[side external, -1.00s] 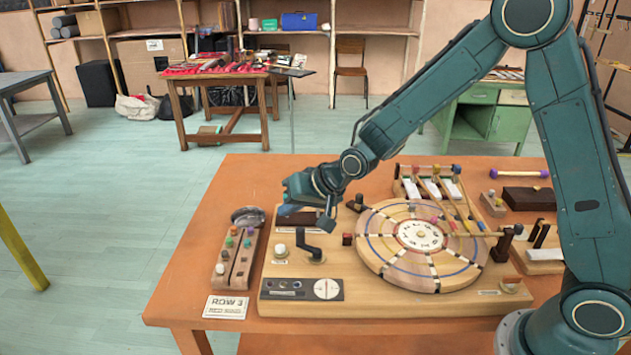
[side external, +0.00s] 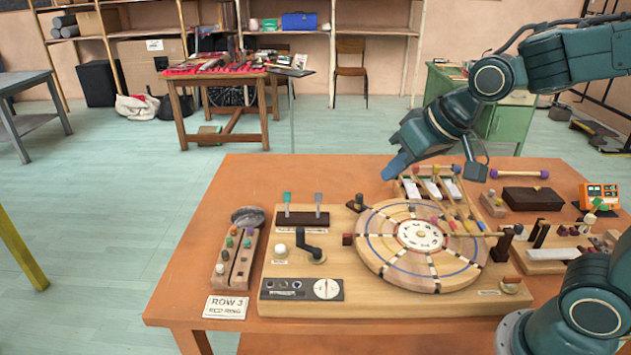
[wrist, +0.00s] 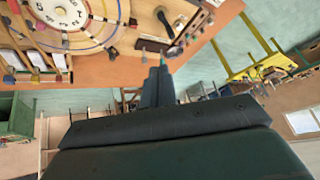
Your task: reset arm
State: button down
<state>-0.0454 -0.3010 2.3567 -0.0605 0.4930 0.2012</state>
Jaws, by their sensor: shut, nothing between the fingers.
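My gripper (side external: 394,168) is raised above the back of the orange table, behind the round wooden disc (side external: 368,240). Its blue fingers are together and empty, and it touches nothing that I can see. In the wrist view the closed fingers (wrist: 158,82) point toward the table edge. The disc lies on a wooden board and has a white numbered centre and coloured rings. At the board's back left, two levers with teal and grey tips stand on a dark block (side external: 303,218). A black crank (side external: 311,246) sits in front of them.
A peg rack (side external: 236,262) and a card reading "ROW 3 RED RING" (side external: 226,307) are at the left of the table (side external: 190,258). A small xylophone (side external: 409,188), a dark box (side external: 533,199) and an orange device (side external: 599,196) stand at the back and right. The air around my gripper looks clear.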

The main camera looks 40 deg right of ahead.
jog(key=s+d+r+n+g+h, duration=0.1)
jog(key=s+d, duration=0.2)
jog(key=s, duration=1.1)
jog(key=shift+s, duration=0.1)
dwell(0.4)
